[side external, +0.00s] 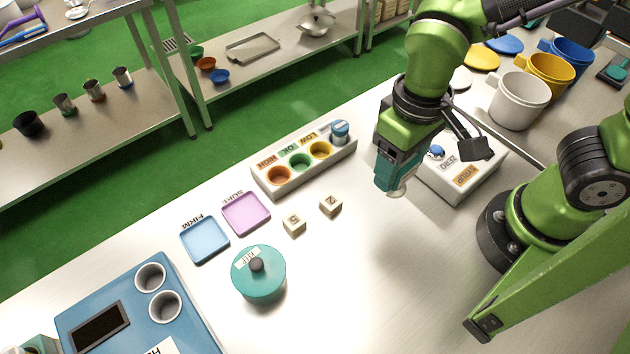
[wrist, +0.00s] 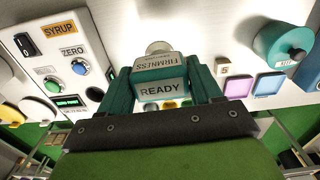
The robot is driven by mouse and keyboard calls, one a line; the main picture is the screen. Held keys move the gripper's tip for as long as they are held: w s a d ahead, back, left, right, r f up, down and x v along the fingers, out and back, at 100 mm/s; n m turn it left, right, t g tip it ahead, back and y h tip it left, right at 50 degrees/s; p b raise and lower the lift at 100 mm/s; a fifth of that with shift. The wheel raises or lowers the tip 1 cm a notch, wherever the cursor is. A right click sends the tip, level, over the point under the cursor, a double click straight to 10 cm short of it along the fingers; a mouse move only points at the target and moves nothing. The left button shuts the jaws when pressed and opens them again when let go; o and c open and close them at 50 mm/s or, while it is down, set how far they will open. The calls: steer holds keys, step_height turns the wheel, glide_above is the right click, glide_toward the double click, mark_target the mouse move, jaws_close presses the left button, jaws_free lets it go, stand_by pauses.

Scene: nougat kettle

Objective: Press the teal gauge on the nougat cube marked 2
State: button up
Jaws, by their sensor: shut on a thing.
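My gripper (side external: 392,178) is shut on the teal gauge (wrist: 160,88), whose faces read FIRMNESS and READY in the wrist view. The gauge's pale round foot (side external: 398,192) points down below the fingers, above the bench in the side view. Two small pale cubes sit on the bench to the left of my gripper. The right one (side external: 330,205) seems to carry a 2, and the left one (side external: 293,224) seems to carry a 5. The gauge is apart from both cubes. A cube marked 5 also shows in the wrist view (wrist: 222,69).
A rack (side external: 349,150) with orange, green and yellow wells and a blue-topped piece stands behind the cubes. Blue (side external: 205,240) and purple (side external: 246,213) trays and a lidded teal pot (side external: 258,281) lie left. A white SYRUP/ZERO box (side external: 462,182) stands right of my gripper.

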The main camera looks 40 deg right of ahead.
steer(key=shift+o, duration=1.3)
steer(key=shift+c, duration=1.2)
steer(key=shift+w+f, duration=0.1)
steer(key=shift+f, duration=0.2)
steer(key=w+a, duration=0.6)
steer(key=w, duration=0.2)
steer(key=shift+s+d+f, duration=0.1)
steer(key=shift+s+f, duration=0.05)
steer(key=shift+f, duration=2.9)
steer(key=shift+f, duration=0.5)
steer(key=shift+r, duration=0.1)
steer(key=shift+r, duration=2.95)
